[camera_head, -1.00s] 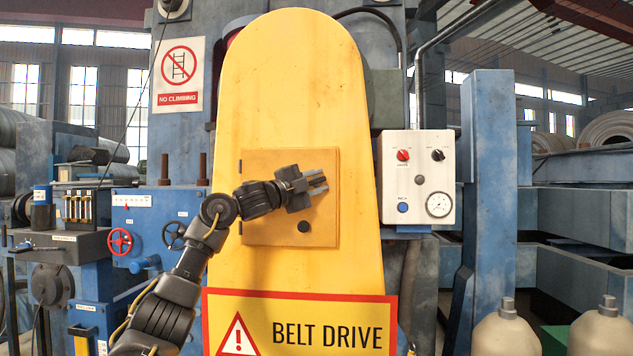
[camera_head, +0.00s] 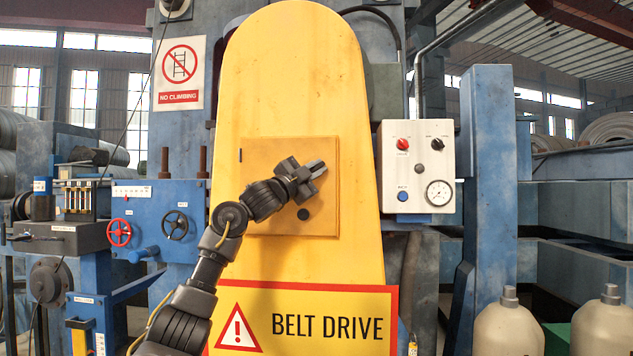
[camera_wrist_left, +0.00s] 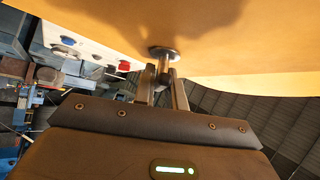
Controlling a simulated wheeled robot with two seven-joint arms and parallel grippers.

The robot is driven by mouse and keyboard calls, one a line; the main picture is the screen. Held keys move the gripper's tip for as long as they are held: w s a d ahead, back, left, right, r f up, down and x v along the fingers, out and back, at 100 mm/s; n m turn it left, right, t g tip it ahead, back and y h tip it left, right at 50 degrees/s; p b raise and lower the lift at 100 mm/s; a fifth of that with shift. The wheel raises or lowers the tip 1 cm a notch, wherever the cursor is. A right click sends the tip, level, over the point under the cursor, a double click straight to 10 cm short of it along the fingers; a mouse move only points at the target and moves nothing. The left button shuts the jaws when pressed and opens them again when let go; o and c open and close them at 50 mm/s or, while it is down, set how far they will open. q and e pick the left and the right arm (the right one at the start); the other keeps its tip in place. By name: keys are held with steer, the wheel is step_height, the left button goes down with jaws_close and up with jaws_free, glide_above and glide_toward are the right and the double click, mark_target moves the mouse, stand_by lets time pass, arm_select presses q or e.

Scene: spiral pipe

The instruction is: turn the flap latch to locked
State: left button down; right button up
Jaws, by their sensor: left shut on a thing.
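The yellow flap (camera_head: 262,165) is a square panel, closed, on the front of the tall yellow belt-drive guard (camera_head: 295,70). My left gripper (camera_head: 314,166) is in front of the flap's upper right part and hides the latch there in the head view. In the left wrist view the gripper (camera_wrist_left: 164,82) is shut on the latch (camera_wrist_left: 163,53), a small metal piece with a round base against the yellow surface. The latch's exact angle is hard to tell. My right gripper is not in view.
A dark round spot (camera_head: 303,214) shows low on the flap. A grey control box (camera_head: 418,165) with knobs and a gauge is to the right. A blue valve panel (camera_head: 157,208) is to the left. A "BELT DRIVE" sign (camera_head: 325,303) is below.

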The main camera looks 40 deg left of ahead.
arm_select(q)
steer(key=n+y+b, duration=0.1)
steer(key=n+t+y+b, duration=0.1)
steer(key=n, duration=0.1)
steer(key=n+t+y+b, duration=0.1)
steer(key=n+y, duration=0.1)
steer(key=shift+f, duration=0.3)
steer(key=n+y+b, duration=0.1)
steer(key=n+y, duration=0.1)
steer(key=n+y+b, duration=0.1)
steer(key=n+y, duration=0.1)
steer(key=n, duration=0.1)
steer(key=shift+r+n+t, duration=0.15)
steer(key=shift+n+t, duration=0.15)
steer(key=shift+t, duration=0.1)
steer(key=n+y, duration=0.3)
steer(key=n+g+y, duration=0.1)
steer(key=n+y, duration=0.2)
steer(key=shift+r+g+b, duration=0.15)
steer(key=shift+g+b, duration=0.15)
steer(key=shift+b, duration=0.05)
steer(key=n+g+y, duration=0.1)
steer(key=n+y, duration=0.1)
steer(key=n, duration=0.1)
steer(key=shift+y, duration=0.4)
steer(key=shift+s+a+r+n+g+y, duration=0.1)
steer(key=shift+n+g+y, duration=0.2)
steer(key=shift+n, duration=0.3)
